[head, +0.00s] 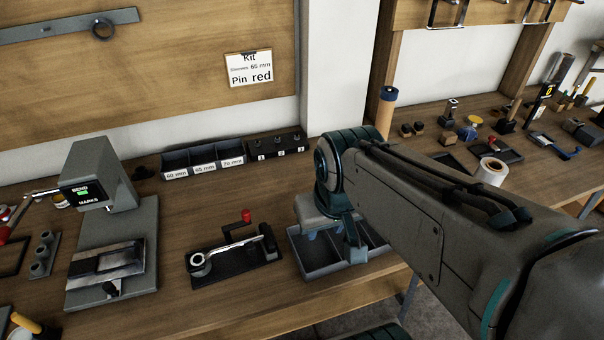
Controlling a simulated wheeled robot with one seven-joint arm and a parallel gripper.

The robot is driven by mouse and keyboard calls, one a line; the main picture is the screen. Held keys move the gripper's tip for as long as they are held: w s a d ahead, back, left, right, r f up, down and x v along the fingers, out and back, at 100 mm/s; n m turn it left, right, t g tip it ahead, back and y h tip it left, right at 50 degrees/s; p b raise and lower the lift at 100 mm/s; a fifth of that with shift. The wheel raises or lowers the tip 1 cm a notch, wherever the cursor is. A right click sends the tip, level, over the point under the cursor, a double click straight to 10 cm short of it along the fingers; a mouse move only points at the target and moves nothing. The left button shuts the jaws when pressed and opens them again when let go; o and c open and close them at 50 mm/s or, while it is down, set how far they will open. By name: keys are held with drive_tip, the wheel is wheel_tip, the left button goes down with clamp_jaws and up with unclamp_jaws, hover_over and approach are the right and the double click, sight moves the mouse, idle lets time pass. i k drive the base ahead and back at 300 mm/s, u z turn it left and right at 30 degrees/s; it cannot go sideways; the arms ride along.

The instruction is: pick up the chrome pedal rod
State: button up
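A shiny metal rod with a ring at its near-left end (222,249) lies on a black fixture on the bench. It looks like the chrome pedal rod. A red-topped pin (246,215) stands by its far end. My gripper (334,243) points down over the grey divided tray (315,274), to the right of the rod and apart from it. Its two teal fingers appear spread with nothing seen between them, though the arm partly hides them.
A grey press marked BEND (102,183) stands left of the rod. Labelled bins (203,158) and a black numbered block (277,147) sit behind. A card (249,69) reads "Pin red". Bare wood lies in front of the rod. Tools crowd the right bench.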

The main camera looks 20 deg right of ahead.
sight(266, 235)
drive_tip(key=u, duration=2.2)
drive_tip(key=k, duration=0.7)
drive_tip(key=z, duration=1.5)
drive_tip(key=i, duration=0.5)
drive_tip(key=u, duration=0.05)
